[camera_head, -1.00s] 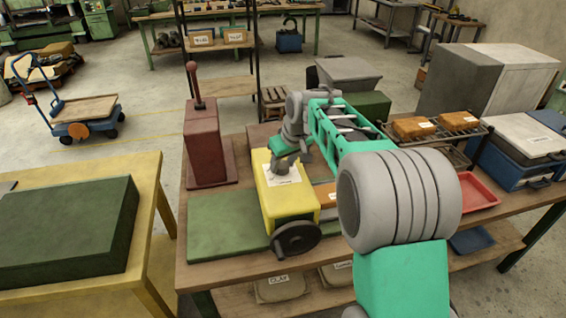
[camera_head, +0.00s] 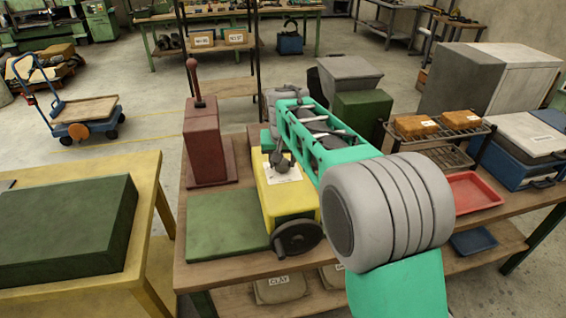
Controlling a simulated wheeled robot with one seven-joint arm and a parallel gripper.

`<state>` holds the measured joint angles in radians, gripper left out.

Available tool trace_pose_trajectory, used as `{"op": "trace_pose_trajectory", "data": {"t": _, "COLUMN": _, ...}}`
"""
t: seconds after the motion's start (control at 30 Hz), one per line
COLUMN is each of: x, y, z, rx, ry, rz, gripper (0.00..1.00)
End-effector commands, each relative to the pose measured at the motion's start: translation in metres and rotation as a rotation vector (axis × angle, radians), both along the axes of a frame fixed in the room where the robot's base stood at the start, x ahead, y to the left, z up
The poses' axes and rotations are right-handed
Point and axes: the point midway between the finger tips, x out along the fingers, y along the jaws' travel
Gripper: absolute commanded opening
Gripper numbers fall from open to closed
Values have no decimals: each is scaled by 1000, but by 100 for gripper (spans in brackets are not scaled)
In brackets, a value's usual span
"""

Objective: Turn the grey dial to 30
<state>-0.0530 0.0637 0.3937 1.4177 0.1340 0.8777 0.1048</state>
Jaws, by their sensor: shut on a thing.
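The yellow machine box (camera_head: 291,203) stands on the brown workbench, with a white paper label (camera_head: 290,174) on its top. The grey dial (camera_head: 283,167) sits on that label, small and partly covered by my gripper. My gripper (camera_head: 279,157) points down at the dial from the back and is shut on it. The dial's marks and pointer are too small to read. My green and grey arm reaches in from the lower right and hides the right side of the yellow box.
A black handwheel (camera_head: 297,237) is on the front of the yellow box. A dark red block with a lever (camera_head: 205,145) stands left, beside a green slab (camera_head: 227,225). A red tray (camera_head: 473,192) and a rack with orange blocks (camera_head: 437,128) are right of my arm.

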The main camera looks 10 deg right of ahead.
Motion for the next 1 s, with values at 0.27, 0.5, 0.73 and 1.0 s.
{"op": "trace_pose_trajectory", "data": {"t": 0.27, "x": 1, "y": 4, "z": 2, "rx": 0, "ry": 0, "rz": -246, "gripper": 2}}
{"op": "trace_pose_trajectory", "data": {"t": 0.5, "x": 1, "y": 5, "z": 2, "rx": 0, "ry": 2, "rz": -417, "gripper": 2}}
{"op": "trace_pose_trajectory", "data": {"t": 0.73, "x": 2, "y": 5, "z": 1, "rx": 0, "ry": 1, "rz": -512, "gripper": 2}}
{"op": "trace_pose_trajectory", "data": {"t": 1.0, "x": 2, "y": 5, "z": 0, "rx": 1, "ry": 0, "rz": -548, "gripper": 2}}
